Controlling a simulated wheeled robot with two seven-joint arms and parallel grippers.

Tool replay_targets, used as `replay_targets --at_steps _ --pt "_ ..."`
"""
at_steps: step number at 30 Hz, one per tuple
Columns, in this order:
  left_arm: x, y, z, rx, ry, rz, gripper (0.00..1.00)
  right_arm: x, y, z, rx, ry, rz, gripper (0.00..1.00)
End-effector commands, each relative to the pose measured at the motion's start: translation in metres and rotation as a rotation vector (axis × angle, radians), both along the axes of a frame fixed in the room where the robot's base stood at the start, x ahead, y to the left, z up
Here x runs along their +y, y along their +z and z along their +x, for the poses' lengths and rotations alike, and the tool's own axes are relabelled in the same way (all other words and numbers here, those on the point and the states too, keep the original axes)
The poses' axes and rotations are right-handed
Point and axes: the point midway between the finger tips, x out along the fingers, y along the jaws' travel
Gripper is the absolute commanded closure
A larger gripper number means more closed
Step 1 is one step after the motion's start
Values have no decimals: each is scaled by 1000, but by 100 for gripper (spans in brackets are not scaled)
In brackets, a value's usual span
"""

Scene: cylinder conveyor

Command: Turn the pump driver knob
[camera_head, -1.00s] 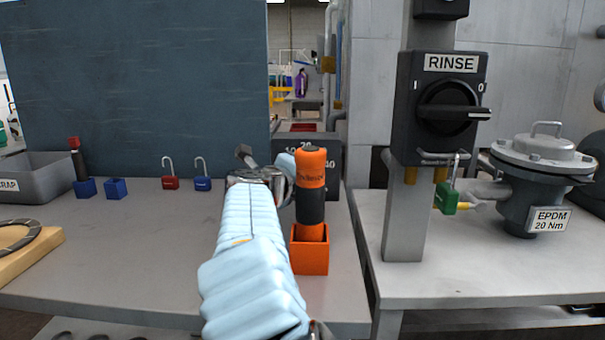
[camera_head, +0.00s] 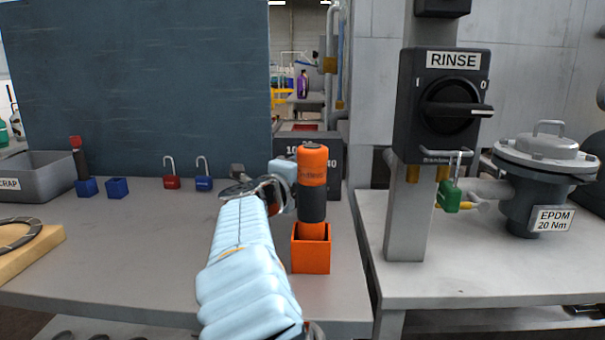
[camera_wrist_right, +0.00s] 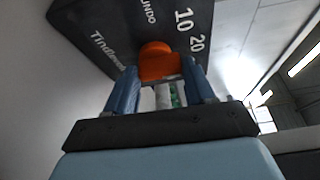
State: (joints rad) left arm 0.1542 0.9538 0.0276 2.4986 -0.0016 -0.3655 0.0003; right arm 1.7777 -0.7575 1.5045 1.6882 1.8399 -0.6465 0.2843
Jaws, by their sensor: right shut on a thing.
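The pump driver is a dark box (camera_head: 329,150) at the back of the left bench, with numbers on its face. In the right wrist view the box (camera_wrist_right: 120,22) fills the top, with "10", "20" and "UNDO" printed on it. Its orange knob (camera_wrist_right: 158,62) sits between the blue fingers of my right gripper (camera_wrist_right: 162,88), which is shut on it. In the head view my right gripper (camera_head: 284,180) is at the box front, partly behind an orange-and-black driver tool (camera_head: 312,185); the knob is hidden there. My left gripper is not in view.
The tool stands upright in an orange holder (camera_head: 311,257), close right of my arm. Red (camera_head: 171,182) and blue (camera_head: 204,183) padlocks and a grey scrap bin (camera_head: 45,170) lie left. A RINSE switch post (camera_head: 405,215) stands right. The left bench's middle is clear.

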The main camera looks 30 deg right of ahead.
Motion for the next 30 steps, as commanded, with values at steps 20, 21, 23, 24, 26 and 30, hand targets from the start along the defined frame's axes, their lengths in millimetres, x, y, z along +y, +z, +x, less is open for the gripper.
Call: replay_targets --at_steps 20,21,23,24,26,30 --pt "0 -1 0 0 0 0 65 9 0 -6 0 3 1 21" --pt "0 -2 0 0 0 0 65 15 0 -9 0 4 1 21" --pt "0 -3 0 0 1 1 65 24 0 -16 0 4 1 21" --pt "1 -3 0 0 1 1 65 32 1 -22 -1 6 0 21" --pt "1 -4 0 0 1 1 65 45 1 -31 -1 7 2 21" --pt "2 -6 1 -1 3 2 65 73 2 -52 -1 6 0 21"
